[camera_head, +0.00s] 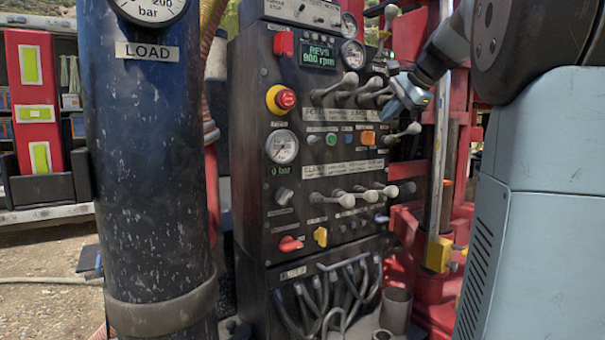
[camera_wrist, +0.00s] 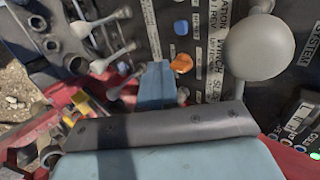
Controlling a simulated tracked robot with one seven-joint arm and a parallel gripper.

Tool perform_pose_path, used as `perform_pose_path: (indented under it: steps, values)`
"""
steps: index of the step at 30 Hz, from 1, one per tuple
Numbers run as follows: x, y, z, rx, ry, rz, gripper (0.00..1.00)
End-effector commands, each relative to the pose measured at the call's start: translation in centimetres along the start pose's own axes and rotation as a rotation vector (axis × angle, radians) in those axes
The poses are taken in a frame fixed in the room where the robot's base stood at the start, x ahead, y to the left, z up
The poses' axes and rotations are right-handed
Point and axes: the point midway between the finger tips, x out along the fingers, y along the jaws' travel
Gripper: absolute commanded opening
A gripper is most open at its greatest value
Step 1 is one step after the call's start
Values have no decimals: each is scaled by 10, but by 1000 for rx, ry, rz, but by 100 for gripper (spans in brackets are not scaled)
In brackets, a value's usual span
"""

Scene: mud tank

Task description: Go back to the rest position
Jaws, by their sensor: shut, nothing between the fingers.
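My gripper (camera_head: 401,98) is in front of the right side of the black control panel (camera_head: 250,150), close to the upper row of grey ball-headed levers (camera_head: 349,80). In the wrist view my gripper's blue fingers (camera_wrist: 155,86) are together with nothing between them. A large grey lever knob (camera_wrist: 258,47) shows to their right, apart from the fingers. An orange button (camera_wrist: 182,63) is just beyond the fingertips. Whether the fingers touch any lever is hard to tell.
A tall blue-black LOAD cylinder (camera_head: 150,170) stands left of the panel. A red emergency button (camera_head: 285,98), a dial (camera_head: 282,146) and a lower lever row (camera_head: 346,200) are on the panel. Red framework (camera_head: 437,300) stands at right. Cables (camera_head: 330,290) hang below.

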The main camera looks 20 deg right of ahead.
Motion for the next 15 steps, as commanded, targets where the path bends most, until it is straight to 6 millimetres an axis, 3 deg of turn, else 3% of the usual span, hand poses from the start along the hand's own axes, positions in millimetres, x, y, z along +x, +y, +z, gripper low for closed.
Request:
perform_pose_path:
  steps: [4,8,15]
  values:
    - [2,5,10,-25,-3,11,0]
    - [8,24,40,-109,-10,50,0]
    - [26,101,127,-419,-34,174,0]
